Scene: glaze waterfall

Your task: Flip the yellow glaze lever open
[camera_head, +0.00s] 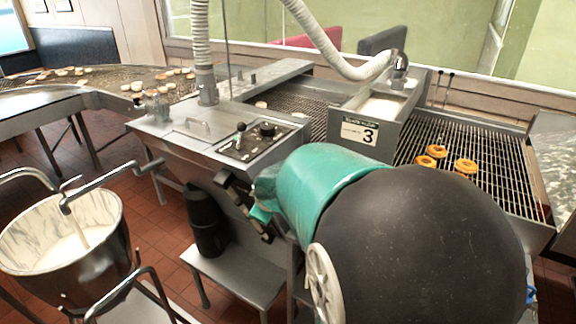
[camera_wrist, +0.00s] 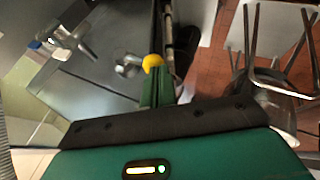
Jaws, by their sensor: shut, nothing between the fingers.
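The yellow ball-shaped lever end (camera_wrist: 152,62) shows in the wrist view, just beyond my fingertips. It sits next to a small metal fitting (camera_wrist: 128,66). My gripper (camera_wrist: 158,82) has green fingers held together with nothing between them. Its tips reach up to the yellow end; I cannot tell whether they touch it. The fingers hide part of the lever, so its angle is unclear. In the head view I cannot make out the yellow lever. My gripper's dark crosspiece shows there in front of the grey glaze machine (camera_head: 180,145), but the fingertips cannot be made out.
A control panel (camera_head: 252,142) with a small lever and black knob tops the machine. A bucket (camera_head: 110,250) of white glaze stands at left. Donuts (camera_head: 466,166) lie on the right rack (camera_head: 490,190). A box marked 3 (camera_head: 358,132) stands beside the rack. Metal legs (camera_wrist: 270,50) show at the wrist view's right.

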